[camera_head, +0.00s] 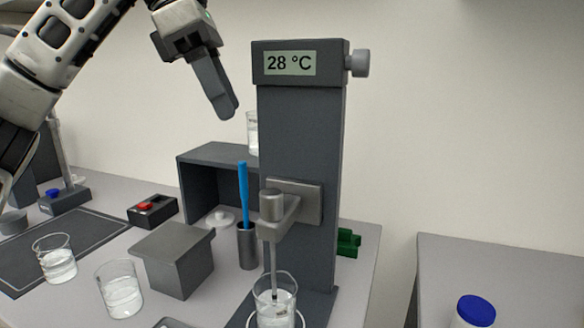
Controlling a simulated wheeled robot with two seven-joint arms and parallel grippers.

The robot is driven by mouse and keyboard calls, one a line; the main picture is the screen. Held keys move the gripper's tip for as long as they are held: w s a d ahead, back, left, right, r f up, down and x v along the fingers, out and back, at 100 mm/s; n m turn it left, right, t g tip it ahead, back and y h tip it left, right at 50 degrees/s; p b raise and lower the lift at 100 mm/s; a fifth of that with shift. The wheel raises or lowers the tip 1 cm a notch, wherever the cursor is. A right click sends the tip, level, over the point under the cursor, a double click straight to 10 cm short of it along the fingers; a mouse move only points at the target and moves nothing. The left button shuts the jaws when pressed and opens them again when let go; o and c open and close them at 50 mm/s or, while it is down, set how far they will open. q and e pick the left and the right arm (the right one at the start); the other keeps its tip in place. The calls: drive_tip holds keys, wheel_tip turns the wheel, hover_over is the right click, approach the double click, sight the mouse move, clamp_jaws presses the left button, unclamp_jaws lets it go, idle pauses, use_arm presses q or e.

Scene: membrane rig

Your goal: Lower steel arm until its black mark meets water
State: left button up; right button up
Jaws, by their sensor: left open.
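The steel arm (283,222) sticks out from a plate on the dark column of the rig (300,140). Its thin rod hangs upright, and the lower end is inside a glass beaker (276,302) with water at the column's foot. A small dark spot shows near the rod's lower end; I cannot tell how it stands to the water surface. My left gripper (224,102) is open and empty, up in the air to the left of the column top and well above the steel arm. Its fingers overlap in this view. My right gripper is out of view.
A grey knob (358,63) sits right of the 28 °C display (291,63). A blue stick (243,190) stands in a grey holder (247,247) beside the steel arm. A grey block (172,258), two beakers (57,262) (121,292) and a red-buttoned box (152,210) stand to the left.

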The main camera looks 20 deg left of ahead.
sight(270, 192)
use_arm(q)
drive_tip(key=b+x, duration=0.4)
drive_tip(key=x, duration=1)
drive_tip(key=shift+w+f+b, duration=0.15)
drive_tip(key=shift+f+b, duration=0.05)
drive_tip(key=shift+b, duration=0.2)
drive_tip(key=shift+w+d+f, duration=0.1)
drive_tip(key=shift+d+f, duration=0.15)
drive_tip(key=shift+f, duration=0.25)
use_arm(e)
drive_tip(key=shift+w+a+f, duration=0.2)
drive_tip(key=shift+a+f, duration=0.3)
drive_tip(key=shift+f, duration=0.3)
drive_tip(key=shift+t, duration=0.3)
